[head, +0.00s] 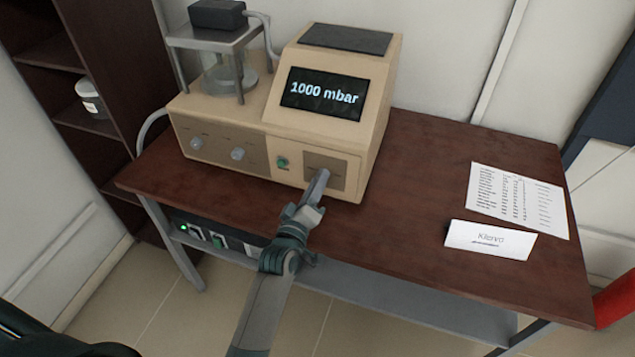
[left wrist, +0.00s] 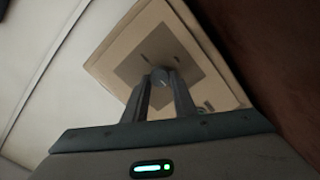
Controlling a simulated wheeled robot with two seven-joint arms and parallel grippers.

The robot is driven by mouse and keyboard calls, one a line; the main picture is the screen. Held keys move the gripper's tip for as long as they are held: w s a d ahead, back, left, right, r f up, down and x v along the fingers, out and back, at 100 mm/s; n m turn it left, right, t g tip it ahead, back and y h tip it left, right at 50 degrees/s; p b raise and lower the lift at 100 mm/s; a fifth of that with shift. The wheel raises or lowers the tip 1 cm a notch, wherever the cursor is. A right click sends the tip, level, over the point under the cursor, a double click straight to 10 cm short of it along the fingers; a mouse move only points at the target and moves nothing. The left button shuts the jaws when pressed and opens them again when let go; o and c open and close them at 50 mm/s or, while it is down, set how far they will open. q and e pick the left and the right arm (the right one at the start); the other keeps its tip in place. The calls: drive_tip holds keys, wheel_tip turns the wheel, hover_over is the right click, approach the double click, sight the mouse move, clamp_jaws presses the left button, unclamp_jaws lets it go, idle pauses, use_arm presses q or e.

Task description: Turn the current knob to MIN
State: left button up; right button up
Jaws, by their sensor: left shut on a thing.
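The beige device (head: 228,134) on the table has a screen (head: 323,92) reading "1000 mbar". A darker square panel (head: 337,168) is at the right of its front. My left gripper (head: 320,182) reaches this panel from below. In the left wrist view, the left gripper (left wrist: 160,84) has its two fingers on either side of a round grey knob (left wrist: 160,76) on that panel, shut on it. The gripper hides this knob in the head view. Two other pale knobs (head: 197,143) (head: 237,154) are on the left front. Their labels are too small to read. My right gripper is not in view.
A green button (head: 282,162) is just left of the gripped knob. A glass vessel (head: 222,76) under a metal stand is on the device's left. A name card (head: 490,239) and a printed sheet (head: 518,200) lie on the right of the brown table (head: 410,200). The table between is clear.

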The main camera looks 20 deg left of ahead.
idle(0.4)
use_arm(q)
drive_tip(key=o, duration=1)
drive_tip(key=shift+o, duration=0.2)
drive_tip(key=shift+s, duration=0.1)
drive_tip(key=s+b, duration=0.5)
drive_tip(key=s, duration=1.2)
drive_tip(key=shift+a, duration=0.3)
drive_tip(key=shift+s, duration=0.1)
